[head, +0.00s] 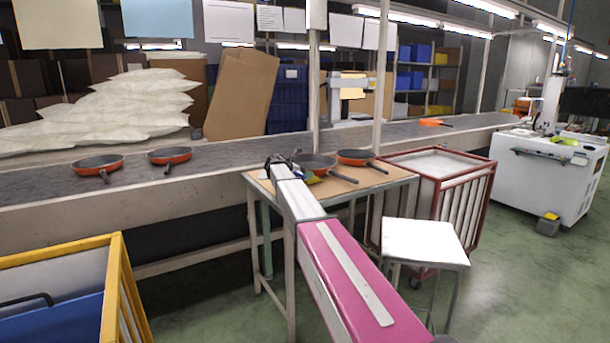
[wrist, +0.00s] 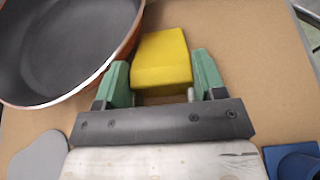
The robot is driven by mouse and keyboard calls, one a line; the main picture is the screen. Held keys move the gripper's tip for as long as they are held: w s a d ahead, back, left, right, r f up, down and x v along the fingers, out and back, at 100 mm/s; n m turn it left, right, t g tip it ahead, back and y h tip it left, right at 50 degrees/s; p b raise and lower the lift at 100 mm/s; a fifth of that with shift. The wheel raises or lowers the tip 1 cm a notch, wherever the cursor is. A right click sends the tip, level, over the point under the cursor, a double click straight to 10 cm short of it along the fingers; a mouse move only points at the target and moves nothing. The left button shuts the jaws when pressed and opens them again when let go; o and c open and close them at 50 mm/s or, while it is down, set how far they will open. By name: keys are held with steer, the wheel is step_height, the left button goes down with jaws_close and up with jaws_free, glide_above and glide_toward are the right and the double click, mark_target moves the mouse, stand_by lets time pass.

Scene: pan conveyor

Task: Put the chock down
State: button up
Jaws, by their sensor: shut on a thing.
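The yellow chock (wrist: 161,62) is a small block between the green fingers of my gripper (wrist: 160,78) in the wrist view. My gripper is shut on it. It is over the brown top of the small table (wrist: 235,40); I cannot tell whether its underside touches the table. An orange pan with a dark inside (wrist: 60,45) lies close to the left of the chock and the left finger. In the head view my arm reaches over the table, and my gripper (head: 302,168) is partly hidden beside the pans.
Two pans (head: 316,163) (head: 362,158) sit on the table. Two more (head: 98,166) (head: 169,155) lie on the conveyor (head: 225,150) behind. A grey flat thing (wrist: 38,157) and a blue thing (wrist: 293,162) flank my gripper. A red-framed cart (head: 435,190) and white stool (head: 424,240) stand right.

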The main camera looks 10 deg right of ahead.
steer(key=shift+f, duration=0.15)
steer(key=o, duration=0.9)
